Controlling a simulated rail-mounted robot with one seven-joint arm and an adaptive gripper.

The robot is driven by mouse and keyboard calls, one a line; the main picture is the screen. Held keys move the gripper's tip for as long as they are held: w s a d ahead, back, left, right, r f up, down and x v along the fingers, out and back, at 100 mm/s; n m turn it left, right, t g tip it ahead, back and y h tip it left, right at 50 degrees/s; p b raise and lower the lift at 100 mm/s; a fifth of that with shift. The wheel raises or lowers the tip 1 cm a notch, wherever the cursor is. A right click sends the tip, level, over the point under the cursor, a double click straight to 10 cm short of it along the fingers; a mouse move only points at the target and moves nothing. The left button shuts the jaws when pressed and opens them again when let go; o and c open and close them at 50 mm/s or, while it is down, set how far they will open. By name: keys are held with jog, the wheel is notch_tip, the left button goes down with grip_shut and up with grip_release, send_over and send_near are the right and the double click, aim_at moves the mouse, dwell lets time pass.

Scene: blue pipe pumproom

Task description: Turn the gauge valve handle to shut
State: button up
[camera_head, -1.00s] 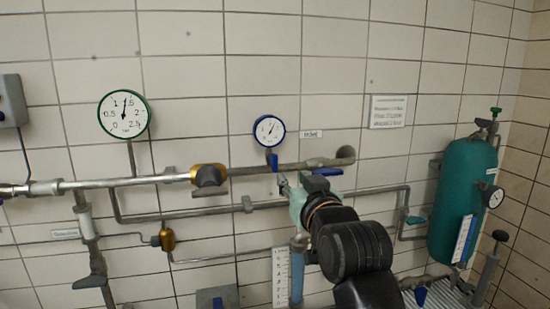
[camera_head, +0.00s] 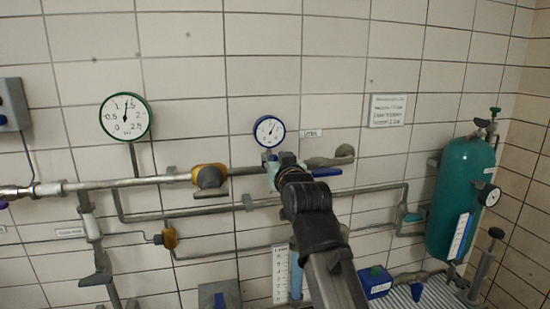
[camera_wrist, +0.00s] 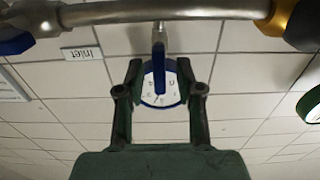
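The small blue-rimmed gauge (camera_head: 269,130) is on the wall above the main pipe; it shows upside down in the wrist view (camera_wrist: 160,88). The gauge valve handle is a narrow blue lever (camera_wrist: 158,72) on the gauge's stem, lying in line with the stem and partly over the dial. In the head view my gripper mostly hides it. My gripper (camera_head: 270,164) is just below the gauge. In the wrist view my gripper (camera_wrist: 158,82) is open, one finger on each side of the lever, with gaps visible. I cannot tell how deep the fingers reach.
The main pipe (camera_head: 128,182) runs just below the gauge. A brass valve (camera_head: 209,176) is to the left, and another blue lever (camera_head: 327,172) is close on the right. A green-rimmed gauge (camera_head: 125,117) is farther left. A teal tank (camera_head: 462,198) stands far right.

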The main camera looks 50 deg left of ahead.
grip_shut()
jog(key=shift+m, duration=0.3)
jog(key=m, duration=0.1)
jog(key=m+b, duration=0.1)
jog(key=m, duration=0.1)
jog(key=shift+w+m, duration=0.2)
jog(key=shift+m, duration=0.1)
jog(key=m, duration=0.9)
jog(key=f+m+b, duration=0.1)
jog(key=m, duration=0.3)
jog(key=shift+w+d+m, duration=0.25)
jog(key=shift+w+m, duration=0.1)
jog(key=shift+m, duration=0.05)
